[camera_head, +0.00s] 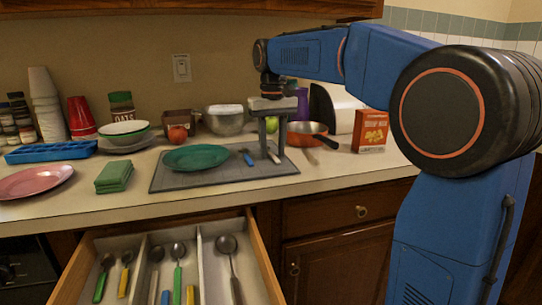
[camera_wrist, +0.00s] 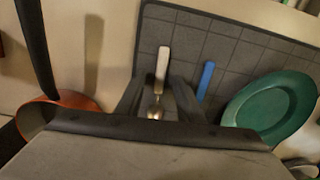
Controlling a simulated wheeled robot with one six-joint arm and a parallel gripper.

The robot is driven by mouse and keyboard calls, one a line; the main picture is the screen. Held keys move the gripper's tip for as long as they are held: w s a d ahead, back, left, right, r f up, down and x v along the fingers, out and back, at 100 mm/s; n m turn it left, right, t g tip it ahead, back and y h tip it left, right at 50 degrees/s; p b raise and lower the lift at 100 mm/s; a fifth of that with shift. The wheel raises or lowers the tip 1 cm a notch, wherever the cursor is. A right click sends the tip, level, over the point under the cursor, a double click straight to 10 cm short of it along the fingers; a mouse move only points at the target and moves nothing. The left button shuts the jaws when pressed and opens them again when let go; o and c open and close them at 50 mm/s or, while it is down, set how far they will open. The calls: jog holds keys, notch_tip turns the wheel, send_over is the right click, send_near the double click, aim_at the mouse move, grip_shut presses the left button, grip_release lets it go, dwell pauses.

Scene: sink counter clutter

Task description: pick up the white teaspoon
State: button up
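The white teaspoon (camera_wrist: 163,64) has a white handle and a metal bowl. It lies on the grey mat (camera_wrist: 235,52), to the left of the blue-handled utensil (camera_wrist: 206,78) in the wrist view. My gripper (camera_head: 272,148) is over the right part of the mat in the head view, pointing down, with its two fingers apart. In the wrist view the teaspoon's lower part lies between the fingers, and the handle extends beyond them. I see no finger touching it. Part of its bowl end is hidden by my gripper's body.
A green plate (camera_head: 197,157) sits on the mat. An orange pan (camera_head: 308,133) and a red box (camera_head: 370,131) stand to the right. The open drawer (camera_head: 258,262) below holds several spoons.

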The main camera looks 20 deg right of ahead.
grip_shut()
